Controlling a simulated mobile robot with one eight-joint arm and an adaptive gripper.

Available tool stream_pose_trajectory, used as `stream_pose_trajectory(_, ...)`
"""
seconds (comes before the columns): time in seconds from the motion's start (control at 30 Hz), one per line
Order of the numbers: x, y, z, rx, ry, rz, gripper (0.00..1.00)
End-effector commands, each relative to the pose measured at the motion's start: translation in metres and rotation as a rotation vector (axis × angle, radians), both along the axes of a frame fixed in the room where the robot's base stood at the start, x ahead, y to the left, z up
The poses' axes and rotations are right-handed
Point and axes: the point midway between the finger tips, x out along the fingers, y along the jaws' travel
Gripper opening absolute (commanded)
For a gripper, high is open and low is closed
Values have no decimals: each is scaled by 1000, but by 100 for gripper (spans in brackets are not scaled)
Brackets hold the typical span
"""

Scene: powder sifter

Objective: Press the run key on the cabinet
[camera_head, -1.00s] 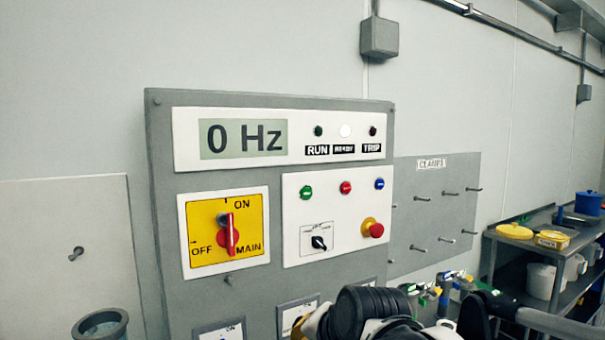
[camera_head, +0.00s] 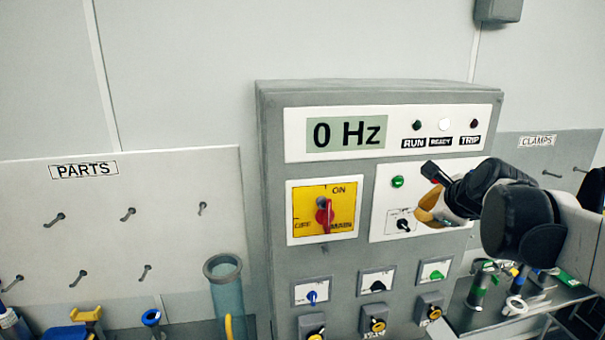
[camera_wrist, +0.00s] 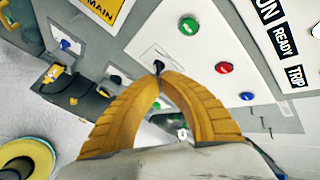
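The grey cabinet (camera_head: 275,250) faces me; its display (camera_head: 346,133) reads 0 Hz. The green button (camera_head: 397,182) sits at the upper left of the white control panel. It also shows unobstructed in the wrist view (camera_wrist: 188,26), with a red button (camera_wrist: 223,67) and a blue button (camera_wrist: 246,96) in line with it. My gripper (camera_head: 422,213) is in front of this panel, below and right of the green button in the head view. In the wrist view its yellow fingertips (camera_wrist: 158,70) come together, empty, over the black selector knob. Whether they touch the panel I cannot tell.
The yellow main switch (camera_head: 322,212) is left of the panel, with its red handle. The READY lamp (camera_head: 445,124) is white. Smaller switches (camera_head: 377,286) sit below. A pegboard marked PARTS (camera_head: 120,210) and a clear tube (camera_head: 228,295) stand left; a clamp table is right.

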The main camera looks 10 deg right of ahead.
Motion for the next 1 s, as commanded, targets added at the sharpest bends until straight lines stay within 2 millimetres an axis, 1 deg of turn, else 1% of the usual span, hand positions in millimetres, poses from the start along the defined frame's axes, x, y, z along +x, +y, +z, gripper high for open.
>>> stream_pose_trajectory(0.17, 1, 0, 0, -1, 1, 2, 0)
stream_pose_trajectory(0.27, 6, 1, -1, -2, 0, 3, 0)
stream_pose_trajectory(0.37, 15, 1, -1, -2, 1, 4, 0)
stream_pose_trajectory(0.7, 63, 3, -1, -3, 1, 4, 0)
stream_pose_trajectory(0.8, 74, 3, -1, -2, 1, 3, 0)
stream_pose_trajectory(1.0, 86, 4, 0, -3, 1, 3, 0)
